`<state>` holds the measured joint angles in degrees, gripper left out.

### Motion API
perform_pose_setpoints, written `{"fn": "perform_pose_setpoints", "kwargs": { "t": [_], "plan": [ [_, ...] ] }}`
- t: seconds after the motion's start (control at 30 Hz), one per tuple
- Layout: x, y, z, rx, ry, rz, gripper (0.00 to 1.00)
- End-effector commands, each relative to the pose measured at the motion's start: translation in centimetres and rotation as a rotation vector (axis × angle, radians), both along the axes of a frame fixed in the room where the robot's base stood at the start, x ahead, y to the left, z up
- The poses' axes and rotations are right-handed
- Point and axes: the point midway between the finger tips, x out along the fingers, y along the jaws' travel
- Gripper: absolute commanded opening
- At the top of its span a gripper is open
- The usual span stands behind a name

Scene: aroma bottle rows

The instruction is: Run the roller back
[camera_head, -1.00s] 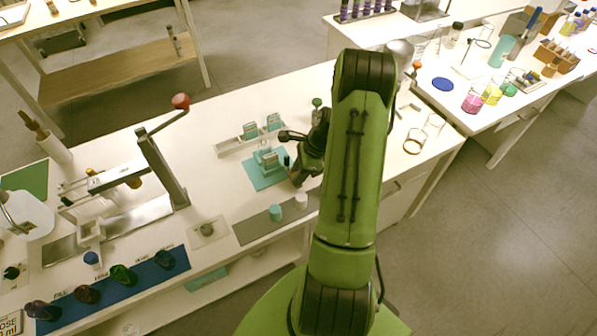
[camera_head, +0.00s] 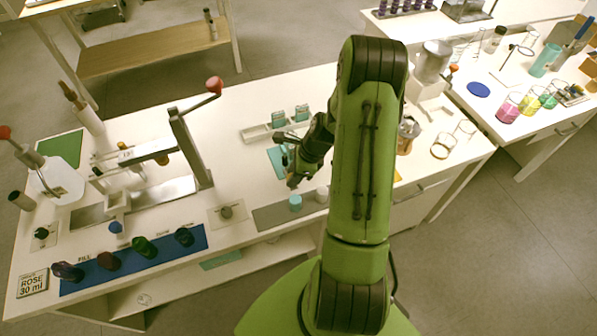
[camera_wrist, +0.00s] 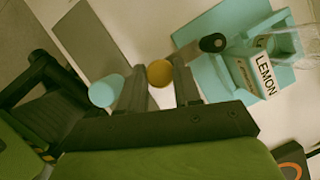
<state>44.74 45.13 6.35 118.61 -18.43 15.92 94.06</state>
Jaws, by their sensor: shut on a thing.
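Whether knob and rod are joined is unclear. In the head view, my gripper (camera_head: 292,180) is at the near side of the teal stand (camera_head: 276,160), mostly hiding it.
A teal cap (camera_head: 295,202) and a white cap (camera_head: 322,194) stand on a grey mat (camera_head: 270,218) close to my gripper. A lever press (camera_head: 192,150) stands left. Glassware (camera_head: 443,147) stands right.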

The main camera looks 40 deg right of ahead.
Motion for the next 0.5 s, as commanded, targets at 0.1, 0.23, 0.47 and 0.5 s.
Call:
{"fn": "perform_pose_setpoints", "kwargs": {
  "t": [0.1, 0.23, 0.47, 0.5],
  "plan": [
    [0.16, 0.5, 0.07, 0.011, -0.004, 0.009, 0.39],
    [0.12, 0.4, 0.05, 0.009, -0.003, 0.008, 0.58],
    [0.07, 0.28, 0.04, 0.007, -0.002, 0.006, 0.58],
    [0.06, 0.23, 0.14, 0.007, -0.003, 0.005, 0.58]
  ]
}}
